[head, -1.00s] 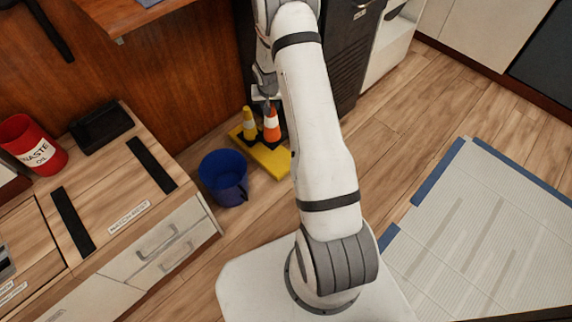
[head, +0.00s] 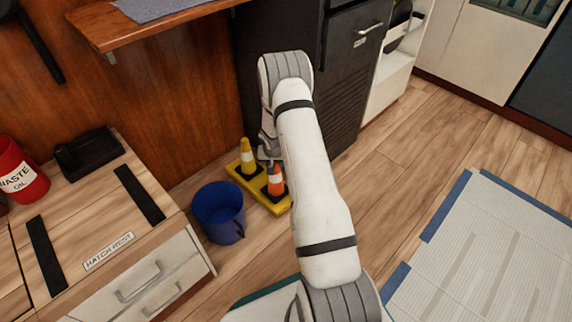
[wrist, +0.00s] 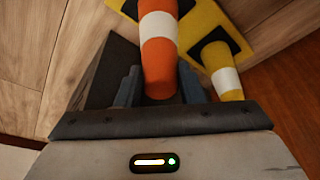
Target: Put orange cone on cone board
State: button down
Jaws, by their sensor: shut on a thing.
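The orange cone (head: 275,182) with a white band is upright at the right part of the yellow cone board (head: 246,181) in the head view. Its dark base is over or on the board; I cannot tell whether it touches. A yellow cone (head: 247,163) stands on the board to its left. My gripper (wrist: 159,84) is shut on the upper end of the orange cone, which shows between the fingers in the wrist view (wrist: 158,45). The yellow cone (wrist: 222,72) is to the right there. The orange cone's base is mostly out of the wrist view.
A blue bucket (head: 219,212) stands on the floor just left of the board. A wooden-topped drawer unit (head: 140,262) is further left, and a dark cabinet (head: 345,85) stands behind. Open wood floor (head: 405,160) lies to the right.

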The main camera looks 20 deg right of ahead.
jog(key=shift+f, duration=0.45)
jog(key=shift+f, duration=0.2)
jog(key=c, duration=1)
grip_release()
jog(key=shift+r, duration=0.1)
jog(key=shift+o, duration=0.2)
